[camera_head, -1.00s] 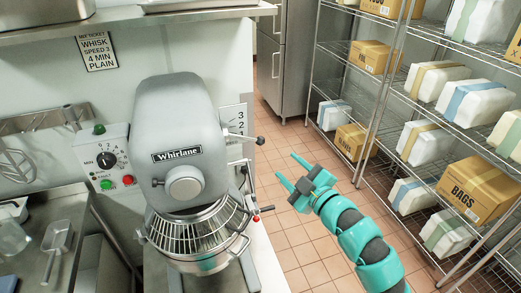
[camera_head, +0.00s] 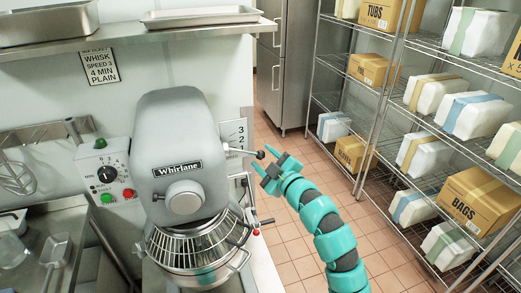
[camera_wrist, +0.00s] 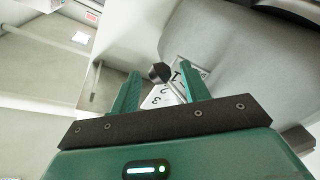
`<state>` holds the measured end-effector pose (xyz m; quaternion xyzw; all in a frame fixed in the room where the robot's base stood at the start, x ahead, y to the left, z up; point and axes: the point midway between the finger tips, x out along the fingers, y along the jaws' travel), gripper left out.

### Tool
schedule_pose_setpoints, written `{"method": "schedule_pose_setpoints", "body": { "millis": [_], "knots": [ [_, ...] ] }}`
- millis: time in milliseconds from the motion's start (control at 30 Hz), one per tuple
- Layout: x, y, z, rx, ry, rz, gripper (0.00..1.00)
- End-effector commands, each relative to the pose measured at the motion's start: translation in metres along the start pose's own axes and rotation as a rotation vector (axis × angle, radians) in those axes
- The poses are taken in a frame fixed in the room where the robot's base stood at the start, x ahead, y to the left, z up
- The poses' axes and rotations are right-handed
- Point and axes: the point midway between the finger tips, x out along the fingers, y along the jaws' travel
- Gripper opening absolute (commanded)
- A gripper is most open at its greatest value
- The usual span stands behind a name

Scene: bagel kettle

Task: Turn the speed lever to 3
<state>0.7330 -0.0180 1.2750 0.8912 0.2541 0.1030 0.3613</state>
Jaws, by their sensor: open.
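The speed lever (camera_head: 240,151) sticks out from the right side of the grey Whirlane mixer (camera_head: 178,140) and ends in a dark round knob. The number plate (camera_head: 235,133) behind it shows 3 above 2; the lever lies below the 2. I cannot tell its exact setting. My gripper (camera_head: 262,158) is open at the lever's end. In the wrist view the knob (camera_wrist: 160,72) appears between the two teal fingertips (camera_wrist: 160,76), with the plate (camera_wrist: 165,95) behind. Whether a finger touches the knob is unclear.
A ticket sign (camera_head: 99,66) reads whisk, speed 3, 4 min, plain. A control panel (camera_head: 106,172) with a dial and buttons is left of the mixer. A wire-guarded bowl (camera_head: 195,245) sits below the mixer head. Shelves of boxes and bags (camera_head: 450,115) stand right, with tiled floor (camera_head: 300,240) between.

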Motion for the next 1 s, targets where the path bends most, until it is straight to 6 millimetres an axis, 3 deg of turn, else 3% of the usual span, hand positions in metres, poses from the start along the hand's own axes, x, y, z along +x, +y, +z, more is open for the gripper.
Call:
{"method": "schedule_pose_setpoints", "body": {
  "millis": [233, 600, 633, 867, 1000],
  "knots": [
    [0.021, 0.001, -0.001, 0.001, 0.000, -0.002, 0.46],
    [0.025, 0.000, 0.000, -0.001, 0.001, 0.000, 0.46],
    [0.025, 0.000, 0.000, 0.000, 0.001, 0.000, 0.44],
    [0.025, 0.000, 0.000, 0.000, 0.000, 0.000, 0.00],
    [0.025, 0.000, 0.000, 0.000, 0.000, 0.000, 0.00]
  ]
}}
